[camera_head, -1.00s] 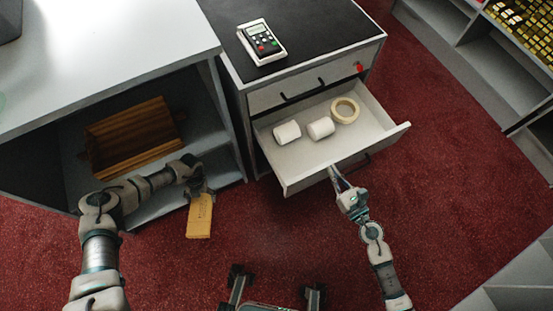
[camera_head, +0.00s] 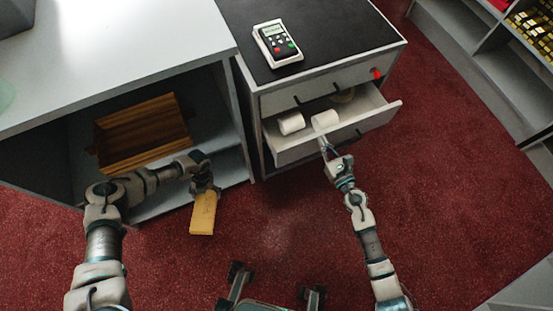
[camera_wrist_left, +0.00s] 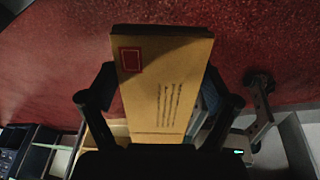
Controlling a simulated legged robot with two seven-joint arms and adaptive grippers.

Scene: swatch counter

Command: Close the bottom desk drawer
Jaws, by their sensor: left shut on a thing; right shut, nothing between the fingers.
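The open drawer (camera_head: 368,128) sticks partway out of the grey desk unit, under a closed upper drawer (camera_head: 330,85). Two white rolls (camera_head: 291,123) lie in it, and a tape ring behind them is mostly hidden under the upper drawer. My right gripper (camera_head: 325,147) is shut and empty, its tip at the drawer's front panel; whether it touches is hard to tell. My left gripper (camera_head: 205,188) is shut on a yellow envelope (camera_head: 203,214), which hangs over the floor. The envelope also fills the middle of the left wrist view (camera_wrist_left: 165,85), with a red square and dark lines on it.
A card terminal (camera_head: 277,43) lies on the black desk top. A wooden crate (camera_head: 142,135) sits on the shelf of the white counter (camera_head: 120,50) at left. Shelving (camera_head: 490,70) stands at the right. Red carpet (camera_head: 440,190) is clear between.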

